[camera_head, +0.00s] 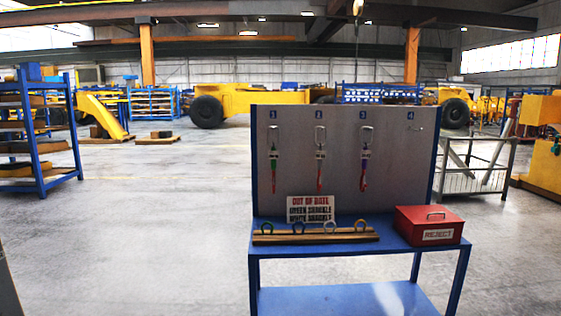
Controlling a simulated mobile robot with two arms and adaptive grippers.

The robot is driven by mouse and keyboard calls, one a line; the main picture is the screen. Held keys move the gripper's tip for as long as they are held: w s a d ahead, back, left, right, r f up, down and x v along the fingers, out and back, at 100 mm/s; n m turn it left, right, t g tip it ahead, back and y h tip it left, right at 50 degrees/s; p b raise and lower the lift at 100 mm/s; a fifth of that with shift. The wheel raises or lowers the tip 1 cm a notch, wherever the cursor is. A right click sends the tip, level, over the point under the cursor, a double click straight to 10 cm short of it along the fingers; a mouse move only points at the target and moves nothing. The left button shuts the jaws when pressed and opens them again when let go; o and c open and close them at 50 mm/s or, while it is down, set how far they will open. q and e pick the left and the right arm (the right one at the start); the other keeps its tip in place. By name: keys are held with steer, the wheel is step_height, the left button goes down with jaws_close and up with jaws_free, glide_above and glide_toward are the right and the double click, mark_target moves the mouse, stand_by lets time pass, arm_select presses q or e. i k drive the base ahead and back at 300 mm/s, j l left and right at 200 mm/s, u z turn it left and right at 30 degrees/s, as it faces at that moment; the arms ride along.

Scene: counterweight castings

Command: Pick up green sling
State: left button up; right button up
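A sling with a green part (273,167) hangs at the left of the grey board (295,150), under the label 1. A red sling (320,172) hangs under label 2, and a sling with purple and red parts (365,170) hangs under label 3. The place under label 4 holds only a small hook (414,128). All three slings hang upright and apart from one another. Neither of my grippers is in view.
The blue bench (283,247) carries a wooden rack (315,237) with several shackles, a sign (311,209) and a red REJECT box (430,225). A blue shelf (42,135) stands left, and a mesh cage (473,178) right. The floor left of the bench is clear.

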mark_target(273, 154)
steer(key=i+l, duration=0.1)
steer(key=i, duration=0.55)
steer(key=i+l, duration=0.1)
steer(key=i, duration=0.5)
steer(key=i+l, duration=0.1)
steer(key=i, duration=0.55)
